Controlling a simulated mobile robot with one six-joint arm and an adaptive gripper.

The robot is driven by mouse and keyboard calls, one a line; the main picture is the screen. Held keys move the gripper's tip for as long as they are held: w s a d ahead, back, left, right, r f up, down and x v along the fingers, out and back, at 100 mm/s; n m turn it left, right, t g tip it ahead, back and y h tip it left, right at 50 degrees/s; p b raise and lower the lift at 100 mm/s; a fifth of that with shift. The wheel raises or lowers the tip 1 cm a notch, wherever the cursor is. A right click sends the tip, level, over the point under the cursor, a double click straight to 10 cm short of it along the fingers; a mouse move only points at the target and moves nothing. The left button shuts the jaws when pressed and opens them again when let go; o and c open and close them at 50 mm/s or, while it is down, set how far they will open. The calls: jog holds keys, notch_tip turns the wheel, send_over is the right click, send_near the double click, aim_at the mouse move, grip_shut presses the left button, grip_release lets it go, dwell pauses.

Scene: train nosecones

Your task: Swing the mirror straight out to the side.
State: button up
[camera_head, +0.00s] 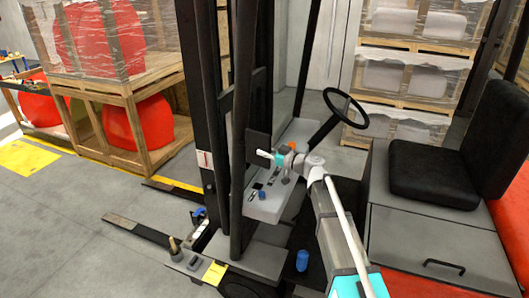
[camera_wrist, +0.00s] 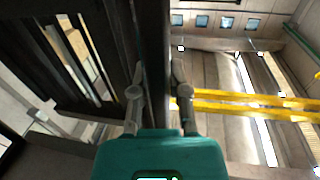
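The mirror (camera_head: 258,146) appears as a small dark rectangular panel beside the black mast post of the forklift, in the head view. My gripper (camera_head: 265,154) is right at the panel's lower right edge. In the wrist view my gripper (camera_wrist: 158,66) has its two grey fingers apart, one on each side of a dark upright strip (camera_wrist: 155,95). This strip looks like the mirror's edge or the post behind it. I cannot tell whether the fingers touch it. The mirror's mount and reflecting face are not clearly visible.
The forklift's black post (camera_head: 242,130) stands close left of the mirror. The steering wheel (camera_head: 346,108) and seat (camera_head: 435,170) are to the right. The grey console (camera_head: 265,208) lies below my gripper. Wooden crates with red nosecones (camera_head: 138,125) stand behind at left.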

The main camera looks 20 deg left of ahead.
grip_shut()
jog(key=shift+d, duration=0.15)
jog(key=shift+s+t, duration=0.15)
jog(key=shift+t, duration=0.15)
